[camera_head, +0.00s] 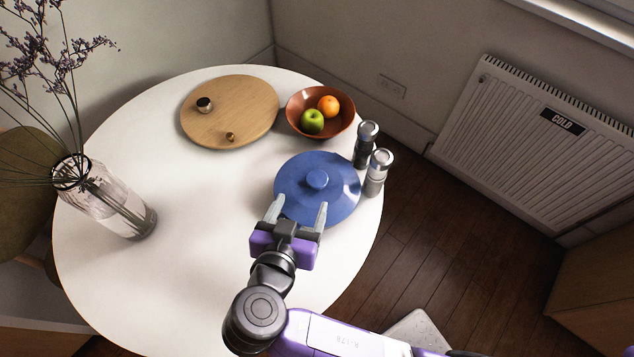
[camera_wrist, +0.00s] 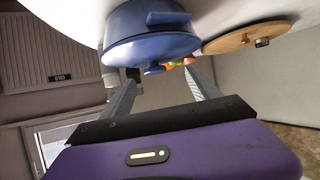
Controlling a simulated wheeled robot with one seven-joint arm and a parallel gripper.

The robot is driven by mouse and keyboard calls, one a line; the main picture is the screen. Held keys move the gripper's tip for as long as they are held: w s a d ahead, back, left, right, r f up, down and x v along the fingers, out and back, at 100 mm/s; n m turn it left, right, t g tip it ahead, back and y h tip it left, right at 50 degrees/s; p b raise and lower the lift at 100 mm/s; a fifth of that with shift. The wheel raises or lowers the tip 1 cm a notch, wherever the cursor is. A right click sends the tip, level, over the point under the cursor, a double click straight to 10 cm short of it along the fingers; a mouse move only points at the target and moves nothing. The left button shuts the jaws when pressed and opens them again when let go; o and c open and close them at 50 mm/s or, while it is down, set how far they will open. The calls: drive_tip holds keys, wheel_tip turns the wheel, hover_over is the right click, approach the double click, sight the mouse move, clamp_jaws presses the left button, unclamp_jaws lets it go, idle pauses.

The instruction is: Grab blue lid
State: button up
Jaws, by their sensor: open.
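The blue lid (camera_head: 335,195) is round, with a raised knob (camera_head: 317,179) at its middle. It sits on the right side of the white table. In the wrist view, which looks upside down, the lid (camera_wrist: 150,51) covers a blue pot (camera_wrist: 130,22) with a side handle. Its knob (camera_wrist: 153,71) shows between the fingers there. My gripper (camera_head: 298,209) is open and empty at the lid's near side, its fingers spread and pointing toward the knob. I cannot tell whether a fingertip touches the lid.
Two shakers (camera_head: 377,172) stand close to the lid's right. A brown bowl (camera_head: 293,106) with an apple and an orange is behind it. A round wooden board (camera_head: 240,110) lies at the back. A glass vase (camera_head: 125,215) stands left. The table's (camera_head: 190,200) middle is clear.

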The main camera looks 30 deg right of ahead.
sight(316, 182)
drive_tip(key=shift+s+d+r+m+h, duration=0.1)
drive_tip(key=shift+s+d+m+h, duration=0.2)
drive_tip(key=shift+s+d+m, duration=0.1)
drive_tip(key=shift+w+d+g, duration=0.1)
drive_tip(key=shift+d+g, duration=0.15)
drive_tip(key=shift+g, duration=0.15)
drive_tip(key=shift+x, duration=0.95)
drive_tip(key=shift+w+r+p+x, duration=0.2)
drive_tip(key=shift+p+x, duration=0.3)
drive_tip(key=shift+x, duration=0.85)
drive_tip(key=shift+w+r+p+x, duration=0.15)
drive_tip(key=shift+p+x, duration=0.3)
drive_tip(key=shift+x, duration=0.95)
drive_tip(key=shift+a+f, duration=0.1)
drive_tip(key=shift+a, duration=0.05)
drive_tip(key=shift+c, duration=0.4)
clamp_jaws()
